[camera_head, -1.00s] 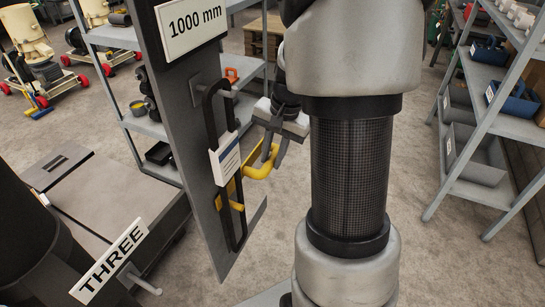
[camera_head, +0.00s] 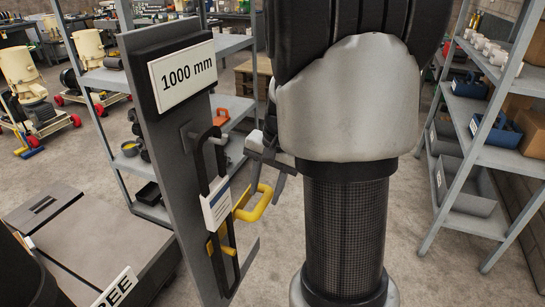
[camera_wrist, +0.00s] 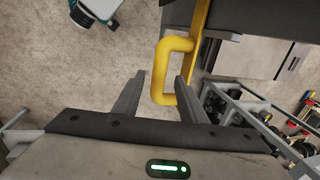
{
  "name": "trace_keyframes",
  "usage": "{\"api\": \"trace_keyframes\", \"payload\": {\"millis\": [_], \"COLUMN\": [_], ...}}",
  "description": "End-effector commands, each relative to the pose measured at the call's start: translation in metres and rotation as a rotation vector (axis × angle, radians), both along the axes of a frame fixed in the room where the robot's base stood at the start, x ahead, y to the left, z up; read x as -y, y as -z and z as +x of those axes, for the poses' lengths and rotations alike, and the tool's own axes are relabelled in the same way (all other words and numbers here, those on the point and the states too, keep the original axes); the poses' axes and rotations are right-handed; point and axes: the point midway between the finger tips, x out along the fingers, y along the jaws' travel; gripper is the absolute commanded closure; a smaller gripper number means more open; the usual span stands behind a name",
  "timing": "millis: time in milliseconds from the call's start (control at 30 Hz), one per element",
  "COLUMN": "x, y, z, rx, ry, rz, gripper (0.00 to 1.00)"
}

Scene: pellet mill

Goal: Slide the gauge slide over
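The gauge slide is a yellow handle (camera_head: 262,204) with a white label block (camera_head: 216,207) in front of a black rail (camera_head: 203,160) on a tall grey post (camera_head: 172,165). The label sits around the middle of the rail. My gripper (camera_head: 268,186) is at the handle's upper right in the head view, partly hidden by my arm. In the wrist view, my gripper (camera_wrist: 163,74) is open, and the yellow handle (camera_wrist: 160,72) shows between its two fingers, nearer the right one. I see no clear grip, and cannot tell whether a finger touches the handle.
A sign reading 1000 mm (camera_head: 183,76) tops the post. Grey shelving (camera_head: 240,122) stands behind, and another rack (camera_head: 484,150) stands at the right. A low grey platform (camera_head: 62,238) lies at the left. Open floor (camera_head: 425,245) lies between my arm and the right rack.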

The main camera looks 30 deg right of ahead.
Motion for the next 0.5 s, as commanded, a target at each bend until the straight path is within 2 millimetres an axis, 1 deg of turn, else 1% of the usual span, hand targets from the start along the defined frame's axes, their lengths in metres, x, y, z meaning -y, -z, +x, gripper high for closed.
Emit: {"api": "trace_keyframes", "payload": {"millis": [33, 300, 400, 500], "x": [0.002, 0.010, 0.013, 0.015], "y": [-0.014, -0.080, -0.102, -0.120], "z": [-0.001, -0.011, -0.014, -0.018], "rx": [0.006, 0.007, 0.007, 0.004], "ry": [0.001, 0.001, 0.001, 0.002], "rz": [-0.001, -0.002, -0.002, -0.002], "gripper": [0.62, 0.62, 0.62, 0.62]}}
